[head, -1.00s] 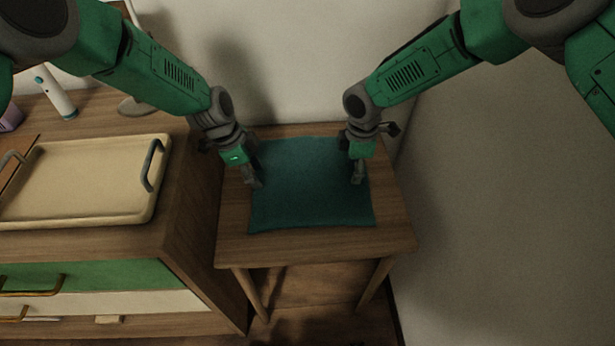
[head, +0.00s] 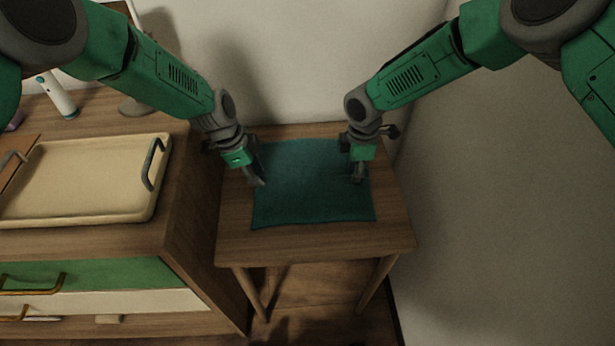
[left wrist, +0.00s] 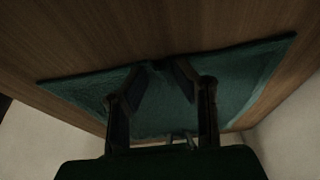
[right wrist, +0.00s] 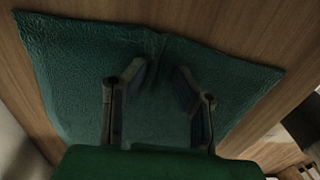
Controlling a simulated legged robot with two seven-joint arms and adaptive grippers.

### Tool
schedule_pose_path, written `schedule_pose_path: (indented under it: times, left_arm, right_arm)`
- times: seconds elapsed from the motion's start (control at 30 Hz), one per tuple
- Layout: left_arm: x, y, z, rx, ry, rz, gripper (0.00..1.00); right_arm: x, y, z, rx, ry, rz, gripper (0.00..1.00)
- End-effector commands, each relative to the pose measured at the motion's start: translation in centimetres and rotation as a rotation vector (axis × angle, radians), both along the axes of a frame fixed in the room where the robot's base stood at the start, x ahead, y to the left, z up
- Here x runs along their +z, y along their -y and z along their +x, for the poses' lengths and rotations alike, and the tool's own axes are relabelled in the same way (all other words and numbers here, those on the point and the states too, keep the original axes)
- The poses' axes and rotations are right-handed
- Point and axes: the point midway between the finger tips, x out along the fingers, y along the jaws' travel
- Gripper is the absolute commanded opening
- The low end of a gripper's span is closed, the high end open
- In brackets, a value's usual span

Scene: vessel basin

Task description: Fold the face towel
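The face towel (head: 310,190) is a dark teal cloth lying spread out on a small wooden table. My left gripper (head: 258,184) points down at the towel's left edge. In the left wrist view its fingers (left wrist: 160,66) stand apart, with a small bump of the towel edge (left wrist: 235,85) between the tips. My right gripper (head: 358,180) points down at the towel's right edge. In the right wrist view its fingers (right wrist: 161,68) are also apart, with a small crease in the towel (right wrist: 80,75) at the edge between them. Contact at the tips is hard to judge.
The small table (head: 315,243) has a bare strip along its front and right sides. A cabinet (head: 195,200) stands to the left, with a beige tray (head: 80,180) and a white toothbrush-like item (head: 57,95) on top. Walls close in the back and right.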

Motion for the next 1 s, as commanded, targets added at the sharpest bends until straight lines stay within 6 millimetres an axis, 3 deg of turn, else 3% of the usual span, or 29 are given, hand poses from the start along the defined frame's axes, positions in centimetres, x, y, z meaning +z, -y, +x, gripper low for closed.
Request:
schedule_pose_path:
  times: [0.03, 0.1, 0.67, 1.0]
  left_arm:
    - [-0.3, 0.0, -0.2, -0.001, -0.005, 0.002, 0.12]
    - [-0.5, 0.0, -0.2, -0.001, -0.005, 0.002, 0.00]
    - [-0.5, 0.0, -0.3, -0.002, -0.009, 0.003, 0.00]
    - [2.0, 0.0, -0.3, -0.001, -0.005, 0.002, 0.00]
  right_arm:
    - [-0.3, 0.1, -0.2, 0.000, -0.004, -0.001, 0.12]
    - [-0.5, 0.1, -0.2, 0.000, -0.005, -0.001, 0.00]
    - [-0.6, 0.3, -0.3, 0.000, -0.011, -0.005, 0.00]
    - [2.0, 0.2, -0.2, -0.001, -0.005, -0.004, 0.00]
